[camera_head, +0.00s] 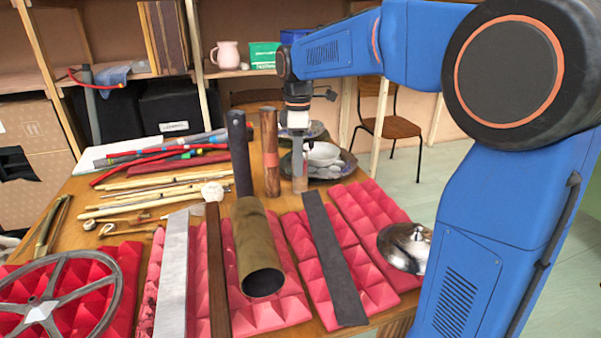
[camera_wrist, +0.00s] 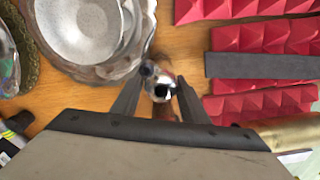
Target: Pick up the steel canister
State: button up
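The steel canister (camera_head: 300,172) appears as a narrow grey upright cylinder on the wooden table in the head view, just right of a brown tube. My gripper (camera_head: 299,142) is above it, pointing down, and partly covers its upper part. In the wrist view, a shiny round metal top (camera_wrist: 160,88) shows between the two dark fingers of my gripper (camera_wrist: 160,82). The fingers stand apart, one on each side of it. I see no clear contact. The canister's lower part is hidden in the wrist view.
A brown tube (camera_head: 270,152) and a dark tube (camera_head: 239,150) stand close on the left. Metal bowls (camera_head: 322,155) on a plate are right behind the canister. Red foam pads (camera_head: 368,215), a brass pipe (camera_head: 257,245) and a dark bar (camera_head: 332,258) fill the front.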

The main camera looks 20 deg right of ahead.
jog(key=f, duration=0.5)
jog(key=shift+s+d, duration=0.1)
jog(key=shift+d, duration=0.2)
jog(key=c, duration=0.7)
